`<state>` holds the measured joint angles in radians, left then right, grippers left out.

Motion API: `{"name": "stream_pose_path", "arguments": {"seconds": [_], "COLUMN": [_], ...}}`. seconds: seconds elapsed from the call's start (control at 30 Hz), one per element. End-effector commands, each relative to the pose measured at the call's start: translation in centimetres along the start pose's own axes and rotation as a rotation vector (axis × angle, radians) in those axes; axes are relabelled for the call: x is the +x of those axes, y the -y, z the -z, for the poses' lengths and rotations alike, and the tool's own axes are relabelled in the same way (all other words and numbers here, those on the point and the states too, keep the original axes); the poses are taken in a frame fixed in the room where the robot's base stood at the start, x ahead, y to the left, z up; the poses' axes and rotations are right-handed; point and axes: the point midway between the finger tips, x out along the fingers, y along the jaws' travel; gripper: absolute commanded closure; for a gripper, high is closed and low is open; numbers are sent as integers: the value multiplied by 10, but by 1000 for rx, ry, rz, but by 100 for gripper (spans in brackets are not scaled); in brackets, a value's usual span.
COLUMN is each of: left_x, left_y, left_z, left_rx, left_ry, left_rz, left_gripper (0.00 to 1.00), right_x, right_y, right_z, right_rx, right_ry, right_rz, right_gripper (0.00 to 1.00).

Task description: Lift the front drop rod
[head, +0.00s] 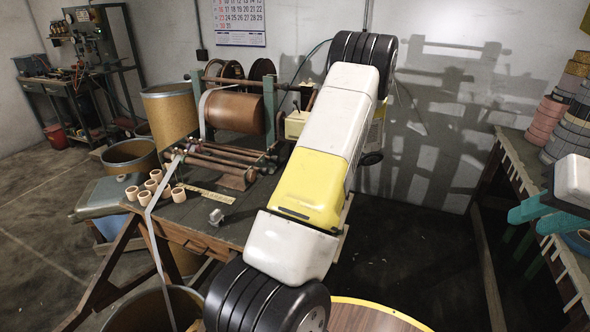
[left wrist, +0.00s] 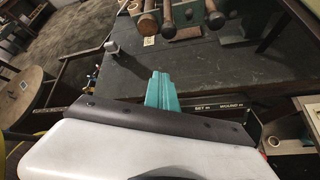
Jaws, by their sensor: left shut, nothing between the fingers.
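The winding machine on the bench carries several horizontal brown rods (head: 222,158) below a copper-brown roll (head: 236,112). I cannot tell for sure which is the front drop rod. In the left wrist view, rounded rod ends (left wrist: 168,26) stick out at the top over the dark bench top. My left gripper (left wrist: 160,78) is shut and empty, over the bench and apart from the rod ends. In the head view my left arm hides it. My right gripper (head: 546,216) is at the right edge, its teal fingers apart, far from the rods.
Several small cardboard cores (head: 155,184) stand on the bench's left end. A pale tape strip (head: 150,232) runs down from the machine. Fibre drums (head: 168,115) stand at left. A rack with stacked tape rolls (head: 550,120) is at right. Dark floor lies between bench and rack.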

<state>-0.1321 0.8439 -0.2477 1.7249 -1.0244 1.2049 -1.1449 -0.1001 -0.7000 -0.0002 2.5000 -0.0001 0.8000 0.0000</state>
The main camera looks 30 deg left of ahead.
Motion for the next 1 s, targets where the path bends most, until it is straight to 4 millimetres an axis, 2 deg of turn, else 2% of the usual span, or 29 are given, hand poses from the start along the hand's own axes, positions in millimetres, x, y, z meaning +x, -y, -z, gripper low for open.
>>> {"name": "stream_pose_path", "arguments": {"seconds": [0.13, 0.27, 0.67, 0.7, 0.8, 1.0], "left_x": [5, 22, 105, 98, 92, 87], "left_y": [0, -1, -1, 0, 0, 0], "left_z": [0, 0, 1, -10, -23, -37], "left_rx": [0, -1, 0, -7, -6, -3], "left_ry": [-1, -2, -2, -1, -2, -1], "left_rz": [-1, -4, -4, 3, 2, 1], "left_gripper": [100, 100, 100, 100, 100, 100], "right_x": [0, 0, 0, 0, 0, 0], "right_y": [0, 0, 0, 0, 0, 0], "right_z": [0, 0, 0, 0, 0, 0], "right_rx": [0, 0, 0, 0, 0, 0], "right_ry": [0, 0, 0, 0, 0, 0], "right_rz": [0, 0, 0, 0, 0, 0], "right_gripper": [70, 70, 70, 70, 70, 70]}}
